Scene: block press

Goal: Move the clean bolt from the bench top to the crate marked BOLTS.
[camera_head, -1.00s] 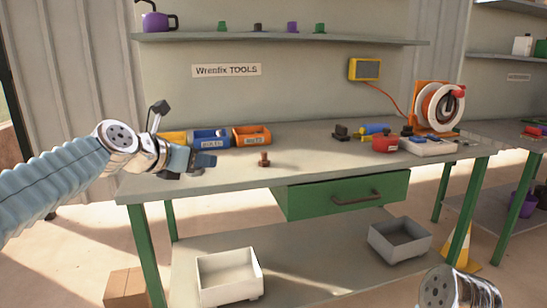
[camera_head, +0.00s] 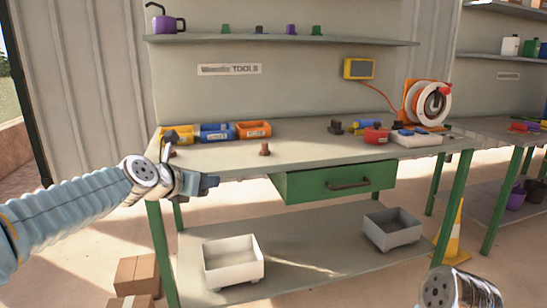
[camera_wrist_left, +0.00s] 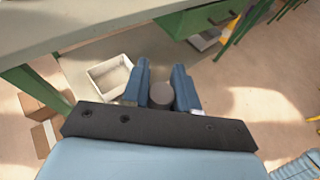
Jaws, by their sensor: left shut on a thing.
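My left gripper (camera_head: 211,183) is in front of the bench's front edge, at about the height of the top. In the left wrist view its two blue fingers (camera_wrist_left: 161,88) are shut on a round grey-brown thing (camera_wrist_left: 161,98), which looks like a bolt's head. A brown bolt (camera_head: 264,150) stands on the bench top (camera_head: 305,153). Another small brown thing (camera_head: 172,153) shows behind my left wrist. A blue crate (camera_head: 214,136) and an orange crate (camera_head: 253,130) stand at the back left; their labels are too small to read surely. My right gripper's fingers are out of view.
A yellow crate (camera_head: 180,131) stands left of the blue one. Dark, blue and red items and a cable reel (camera_head: 428,104) are at the right. Below are a green drawer (camera_head: 335,181), a white bin (camera_head: 233,262) and a grey bin (camera_head: 391,229). The front middle bench top is mostly clear.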

